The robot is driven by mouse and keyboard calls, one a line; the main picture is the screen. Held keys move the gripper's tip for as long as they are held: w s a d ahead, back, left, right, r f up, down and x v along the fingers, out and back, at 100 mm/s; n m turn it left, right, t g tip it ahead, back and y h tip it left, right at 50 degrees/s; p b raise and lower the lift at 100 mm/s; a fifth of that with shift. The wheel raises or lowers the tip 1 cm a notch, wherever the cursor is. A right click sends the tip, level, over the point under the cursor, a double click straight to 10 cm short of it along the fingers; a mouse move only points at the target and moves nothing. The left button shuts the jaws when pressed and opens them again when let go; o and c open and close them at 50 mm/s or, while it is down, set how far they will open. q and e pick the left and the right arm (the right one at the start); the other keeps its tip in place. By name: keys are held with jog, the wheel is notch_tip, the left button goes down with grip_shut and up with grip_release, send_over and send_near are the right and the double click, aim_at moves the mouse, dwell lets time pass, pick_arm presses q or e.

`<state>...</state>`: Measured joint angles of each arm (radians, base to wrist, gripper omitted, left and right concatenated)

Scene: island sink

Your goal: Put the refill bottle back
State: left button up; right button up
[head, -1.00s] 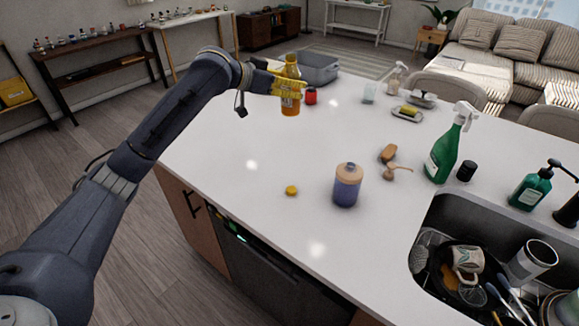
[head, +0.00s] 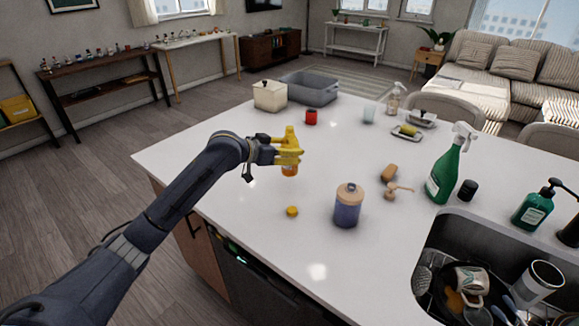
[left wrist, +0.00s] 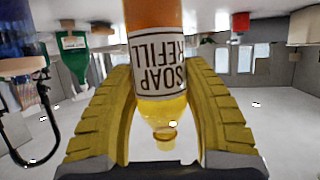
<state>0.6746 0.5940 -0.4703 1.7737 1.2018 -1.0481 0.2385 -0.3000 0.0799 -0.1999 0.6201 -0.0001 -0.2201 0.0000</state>
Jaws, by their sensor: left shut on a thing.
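The orange refill bottle (head: 289,171) is in my left gripper (head: 287,155), over the left middle of the white counter. It looks upright. The left wrist view, which is upside down, shows its "SOAP REFILL" label (left wrist: 165,68) and clear narrow neck, with no cap on it, between the yellow fingers (left wrist: 165,125). I cannot tell whether its base touches the counter. A small yellow cap (head: 292,211) lies on the counter nearer me. A purple jar with a tan lid (head: 347,207) stands to the right of the cap. My right gripper is not in view.
A cream box (head: 270,96), a grey bin (head: 312,90) and a red container (head: 311,117) stand farther back. A green spray bottle (head: 445,172), a black cylinder (head: 468,190) and a full sink (head: 455,245) are on the right.

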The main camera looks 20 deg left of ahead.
aim_at(289, 166)
pick_arm(q)
jog(key=shift+f, duration=2.9)
jog(key=shift+f, duration=0.1)
jog(key=o, duration=1.3)
jog(key=shift+c, duration=0.2)
jog(key=v, duration=1.2)
